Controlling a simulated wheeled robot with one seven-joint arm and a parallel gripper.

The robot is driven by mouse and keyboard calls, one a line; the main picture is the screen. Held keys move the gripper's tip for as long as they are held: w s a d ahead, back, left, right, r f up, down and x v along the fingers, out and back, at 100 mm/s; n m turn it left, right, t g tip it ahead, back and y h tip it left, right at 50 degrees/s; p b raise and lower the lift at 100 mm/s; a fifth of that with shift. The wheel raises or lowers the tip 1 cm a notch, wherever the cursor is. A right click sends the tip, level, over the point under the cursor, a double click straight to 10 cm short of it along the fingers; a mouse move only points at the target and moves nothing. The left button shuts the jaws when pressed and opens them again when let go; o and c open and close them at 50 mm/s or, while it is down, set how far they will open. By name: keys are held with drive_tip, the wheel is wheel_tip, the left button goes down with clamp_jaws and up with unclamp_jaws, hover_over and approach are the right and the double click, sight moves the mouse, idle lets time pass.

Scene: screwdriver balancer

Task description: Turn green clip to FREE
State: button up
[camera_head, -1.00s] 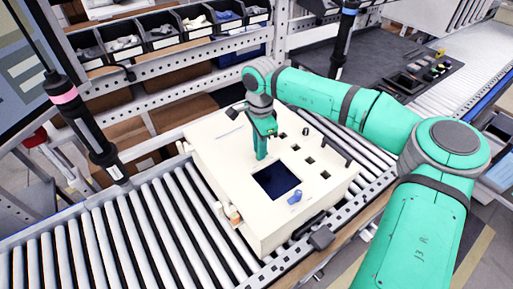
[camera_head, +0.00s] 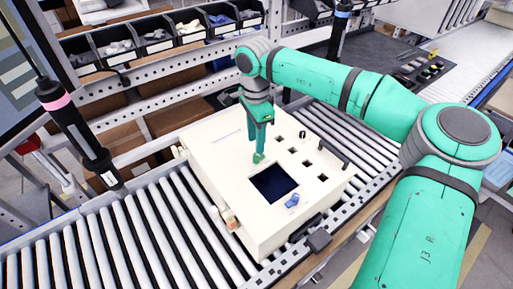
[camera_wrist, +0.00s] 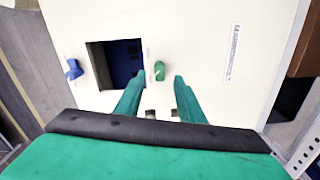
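The green clip (camera_wrist: 159,70) stands on the pale box panel beside a square dark opening (camera_wrist: 118,62). In the wrist view it sits just beyond and between my two fingertips. My gripper (camera_wrist: 159,80) is open, with a clear gap between the fingers and nothing held. In the head view the clip (camera_head: 258,157) shows right below the fingertips, and whether they touch it is hard to tell. The pale box (camera_head: 215,160) rests on the roller conveyor. A blue clip (camera_head: 292,201) is on the other side of the opening. I cannot read any FREE marking.
Small square holes (camera_head: 308,163) and a black handle (camera_head: 332,151) lie on the box's right side. A screwdriver with a pink band (camera_head: 80,130) hangs at left. Another with a blue band (camera_head: 338,35) hangs at the back. Bare rollers (camera_head: 110,235) lie left of the box.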

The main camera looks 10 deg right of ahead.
drive_tip(key=shift+r, duration=2.65)
